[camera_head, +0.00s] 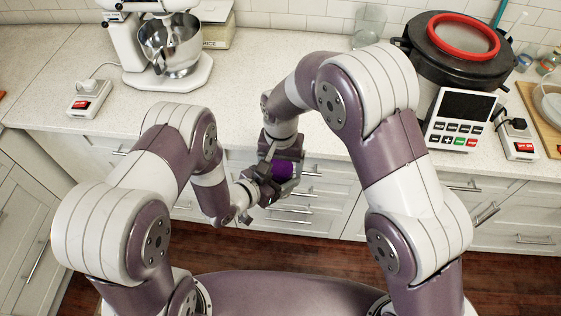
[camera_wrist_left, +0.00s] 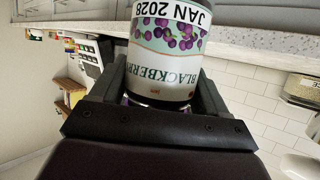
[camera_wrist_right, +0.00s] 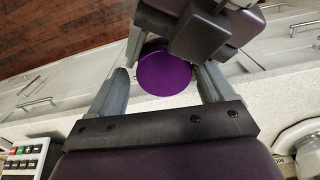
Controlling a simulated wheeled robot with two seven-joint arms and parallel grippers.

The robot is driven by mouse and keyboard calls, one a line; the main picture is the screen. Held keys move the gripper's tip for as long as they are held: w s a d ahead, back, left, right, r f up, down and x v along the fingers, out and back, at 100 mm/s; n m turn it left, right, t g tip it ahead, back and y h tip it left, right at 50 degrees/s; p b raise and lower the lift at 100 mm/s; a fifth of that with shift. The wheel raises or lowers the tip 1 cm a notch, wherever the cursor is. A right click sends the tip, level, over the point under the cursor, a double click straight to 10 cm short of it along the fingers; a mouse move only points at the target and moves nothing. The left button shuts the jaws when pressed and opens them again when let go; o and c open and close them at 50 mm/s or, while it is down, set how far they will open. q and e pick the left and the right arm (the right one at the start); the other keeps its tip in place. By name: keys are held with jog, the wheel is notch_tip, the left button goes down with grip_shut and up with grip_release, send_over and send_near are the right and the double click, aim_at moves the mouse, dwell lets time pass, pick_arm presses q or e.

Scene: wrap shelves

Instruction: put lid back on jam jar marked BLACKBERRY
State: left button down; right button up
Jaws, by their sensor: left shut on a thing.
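The jam jar (camera_wrist_left: 165,55) marked BLACKBERRY is in the left wrist view. Its pale label with purple berries reads upside down there. My left gripper (camera_head: 262,191) is shut on the jar, with a finger on each side; the fingers also show in the left wrist view (camera_wrist_left: 160,85). A round purple lid (camera_wrist_right: 164,74) lies between the fingers of my right gripper (camera_wrist_right: 163,76), which look spread with a narrow gap beside it. The lid also shows as purple in the head view (camera_head: 283,170). Whether it rests on the jar is hidden.
Both grippers meet close together in front of the drawers (camera_head: 322,201). The pale counter (camera_head: 262,100) behind is clear in the middle. A stand mixer (camera_head: 168,50) stands left. A black cooker with a red ring (camera_head: 463,36) and a keypad device (camera_head: 461,120) stand right.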

jog(key=shift+a, duration=0.15)
jog(key=shift+r, duration=2.35)
